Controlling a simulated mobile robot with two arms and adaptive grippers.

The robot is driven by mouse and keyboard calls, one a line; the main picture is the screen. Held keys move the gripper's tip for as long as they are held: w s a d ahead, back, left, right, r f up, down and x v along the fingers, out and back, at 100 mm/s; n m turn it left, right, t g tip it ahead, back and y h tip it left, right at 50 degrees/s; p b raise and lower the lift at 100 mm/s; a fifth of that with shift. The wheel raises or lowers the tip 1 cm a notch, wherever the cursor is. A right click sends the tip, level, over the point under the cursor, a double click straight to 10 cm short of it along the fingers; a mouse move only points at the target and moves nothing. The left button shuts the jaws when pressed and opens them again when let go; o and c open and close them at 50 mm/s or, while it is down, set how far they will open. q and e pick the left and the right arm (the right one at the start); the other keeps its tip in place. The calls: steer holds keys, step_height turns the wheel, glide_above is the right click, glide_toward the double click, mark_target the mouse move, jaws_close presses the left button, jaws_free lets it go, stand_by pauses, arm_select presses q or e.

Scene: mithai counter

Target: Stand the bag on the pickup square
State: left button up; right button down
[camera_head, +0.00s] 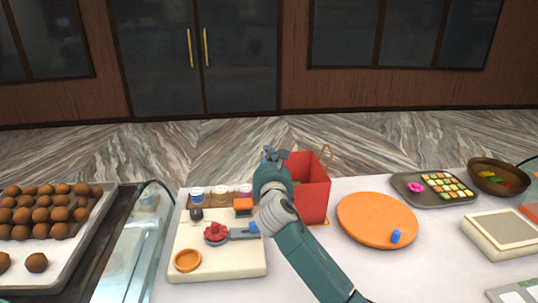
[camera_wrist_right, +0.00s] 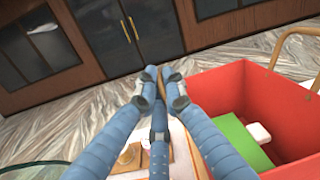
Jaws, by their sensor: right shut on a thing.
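The red bag (camera_head: 314,195) stands upright at the back of the white counter, with a tan loop handle on its right side. In the right wrist view the open bag (camera_wrist_right: 222,88) is at the right, with a green box (camera_wrist_right: 237,138) and a small white item inside. My right gripper (camera_head: 273,157) is at the bag's upper left and hides part of it. In the wrist view its fingers (camera_wrist_right: 162,80) are closed on a narrow tan piece, apparently the bag's other handle, mostly hidden. An orange edge (camera_head: 322,223) shows under the bag, possibly the pickup square. My left gripper is not visible.
An orange round plate (camera_head: 372,220) with a blue item is close on the bag's right. Beyond are a sweets tray (camera_head: 408,190), a bowl (camera_head: 497,180) and a scale (camera_head: 500,235).

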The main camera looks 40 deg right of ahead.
steer(key=c, duration=1.9)
jaws_free()
steer(key=shift+o, duration=0.2)
steer(key=shift+s+a+r, duration=0.1)
steer(key=shift+s+a, duration=0.05)
steer(key=shift+s, duration=0.05)
steer(key=p+v, duration=0.4)
steer(key=v, duration=0.7)
steer(key=shift+s+p, duration=0.25)
steer(key=shift+p, duration=0.05)
steer(key=shift+a, duration=0.2)
